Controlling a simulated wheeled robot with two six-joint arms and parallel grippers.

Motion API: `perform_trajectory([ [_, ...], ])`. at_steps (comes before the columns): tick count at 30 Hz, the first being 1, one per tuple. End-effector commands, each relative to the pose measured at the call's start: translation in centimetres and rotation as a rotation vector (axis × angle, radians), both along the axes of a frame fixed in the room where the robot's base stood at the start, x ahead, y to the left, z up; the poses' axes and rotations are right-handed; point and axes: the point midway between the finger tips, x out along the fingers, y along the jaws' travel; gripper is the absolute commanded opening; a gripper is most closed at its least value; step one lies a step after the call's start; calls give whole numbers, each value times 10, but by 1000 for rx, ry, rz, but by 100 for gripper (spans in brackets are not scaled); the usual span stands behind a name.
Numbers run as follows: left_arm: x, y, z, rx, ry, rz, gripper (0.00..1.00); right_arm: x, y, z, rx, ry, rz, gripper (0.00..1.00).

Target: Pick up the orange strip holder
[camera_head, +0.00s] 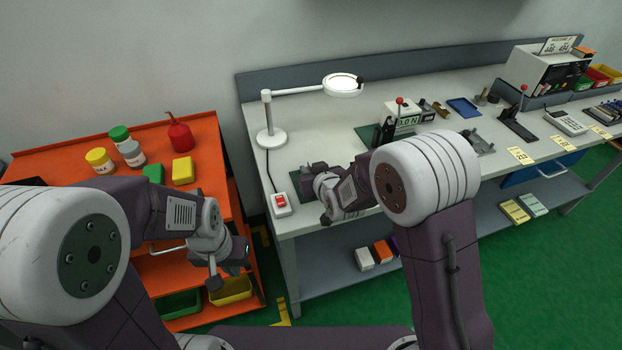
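No object is clearly recognisable as the orange strip holder. A small orange block (382,252) sits on the shelf under the workbench, between a white block (364,260) and a purple one that is partly hidden by my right arm. My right gripper (312,182) is over the bench's left front part, above the level of the block. Their finger gaps are too small and dark to read. No held object shows in either.
The orange cart (70,147) carries bottles, a red oil can (179,133) and yellow and green blocks. The workbench (315,145) has a lamp (341,86), a red switch box (281,204) and a lever press (398,116). My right arm covers the bench's middle front.

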Motion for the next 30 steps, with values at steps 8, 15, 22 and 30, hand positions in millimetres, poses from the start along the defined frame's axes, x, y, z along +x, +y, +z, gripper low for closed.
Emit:
perform_trajectory([
  [8,0,0,0,0,0,0,0,0,0,0,0,0,0,0],
  [15,0,0,0,0,0,0,0,-1,0,0,0,1,0,0],
  [22,0,0,0,0,0,0,0,-1,0,0,-1,2,0,0],
  [30,0,0,0,0,0,0,0,-1,0,-1,-1,3,0,0],
])
